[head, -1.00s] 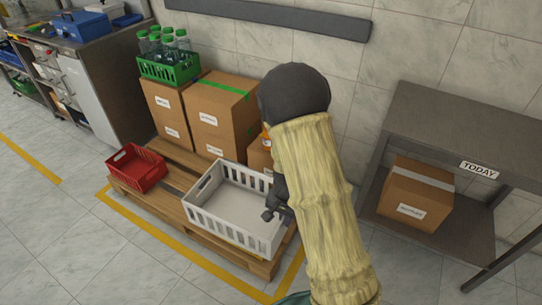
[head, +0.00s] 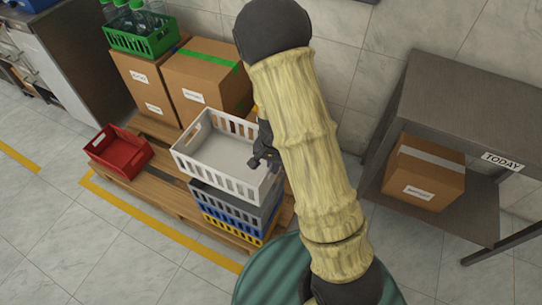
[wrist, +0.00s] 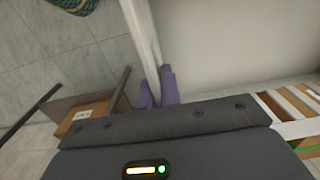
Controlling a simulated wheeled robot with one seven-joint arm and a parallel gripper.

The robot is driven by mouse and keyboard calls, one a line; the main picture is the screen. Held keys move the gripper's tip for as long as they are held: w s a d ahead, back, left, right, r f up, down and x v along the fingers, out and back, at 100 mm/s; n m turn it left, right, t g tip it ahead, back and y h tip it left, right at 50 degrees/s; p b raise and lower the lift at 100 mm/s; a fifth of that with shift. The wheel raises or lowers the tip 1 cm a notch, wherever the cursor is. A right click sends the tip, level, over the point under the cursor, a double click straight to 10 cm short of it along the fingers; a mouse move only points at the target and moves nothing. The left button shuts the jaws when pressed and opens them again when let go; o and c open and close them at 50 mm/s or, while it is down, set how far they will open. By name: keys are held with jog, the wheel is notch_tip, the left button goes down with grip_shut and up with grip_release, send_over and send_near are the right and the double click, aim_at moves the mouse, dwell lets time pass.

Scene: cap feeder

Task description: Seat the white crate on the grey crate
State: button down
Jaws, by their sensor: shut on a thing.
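The white crate (head: 222,150) is over the grey crate (head: 235,205) in the head view, open side up and looking roughly level. The grey crate tops a stack with a blue crate (head: 230,222) and a yellow crate (head: 240,236) below it. The white crate hides most of the grey crate's rim; I cannot tell whether the two touch. My gripper (head: 262,158) is at the white crate's right wall. In the wrist view my purple fingers (wrist: 157,88) are shut on that wall, with the white crate's floor (wrist: 225,45) to their right.
The stack stands on a wooden pallet (head: 158,193). A red crate (head: 119,150) is on its left. Cardboard boxes (head: 205,85) and a green crate of bottles (head: 146,38) stand behind. A grey table (head: 470,105) with a box beneath is at right.

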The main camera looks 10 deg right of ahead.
aim_at(273, 181)
dwell(0.4)
notch_tip(273, 181, down, 5)
jog(key=b, duration=0.5)
jog(key=shift+f, duration=0.1)
jog(key=shift+f+b, duration=0.6)
jog(key=shift+f, duration=0.75)
dwell(1.6)
jog(key=shift+f, duration=0.3)
dwell(0.3)
jog(key=c, duration=1.5)
grip_release()
jog(key=shift+s, duration=0.1)
notch_tip(273, 181, up, 17)
jog(key=p, duration=0.5)
jog(key=shift+r+p, duration=0.15)
jog(key=shift+p, duration=0.25)
